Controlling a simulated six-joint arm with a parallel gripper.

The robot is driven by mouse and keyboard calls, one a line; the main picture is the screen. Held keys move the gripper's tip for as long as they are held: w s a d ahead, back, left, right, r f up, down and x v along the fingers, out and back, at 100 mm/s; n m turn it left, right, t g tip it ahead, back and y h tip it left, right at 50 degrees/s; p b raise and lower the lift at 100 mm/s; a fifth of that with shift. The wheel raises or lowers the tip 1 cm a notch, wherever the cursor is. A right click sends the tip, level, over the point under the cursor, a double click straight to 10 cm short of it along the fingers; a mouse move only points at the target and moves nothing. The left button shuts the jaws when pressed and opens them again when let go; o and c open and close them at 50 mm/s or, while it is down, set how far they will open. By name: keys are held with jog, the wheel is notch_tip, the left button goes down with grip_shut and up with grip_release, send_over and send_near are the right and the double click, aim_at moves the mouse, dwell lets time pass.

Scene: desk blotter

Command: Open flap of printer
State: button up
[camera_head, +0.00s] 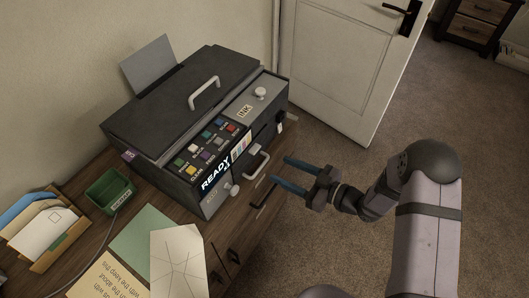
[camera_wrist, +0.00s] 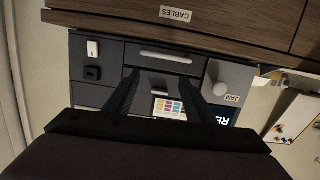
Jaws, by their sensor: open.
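The dark grey printer (camera_head: 130,125) stands on the desk. Its top lid is down and has a white handle (camera_head: 204,93). A grey panel marked INK (camera_head: 243,110) has a round knob and lies flat. On the front are a panel with a light bar handle (camera_head: 257,163) and a knob (camera_head: 234,189) marked JAM. My gripper (camera_head: 280,169) is open and empty in front of the printer, apart from it. In the wrist view the open jaws (camera_wrist: 172,74) point at the printer front, with the bar handle (camera_wrist: 165,57) ahead between them and the JAM knob (camera_wrist: 229,76) beside them.
The desk drawer labelled CABLES (camera_wrist: 175,14) is below the printer front, with a dark handle (camera_head: 262,198). A green box (camera_head: 109,190), papers (camera_head: 178,262) and a wooden organizer (camera_head: 45,232) lie left and in front. Free floor is right; a white door (camera_head: 345,60) is behind.

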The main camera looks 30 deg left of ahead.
jog(key=y, duration=0.2)
send_near(258, 150)
jog(key=shift+g, duration=0.3)
jog(key=shift+w+a+f+p, duration=0.1)
jog(key=shift+a+p, duration=0.3)
jog(key=shift+a, duration=1.6)
jog(key=shift+w+a+p, duration=0.1)
jog(key=shift+a+p, duration=0.25)
jog(key=shift+a, duration=1.7)
jog(key=c, duration=1)
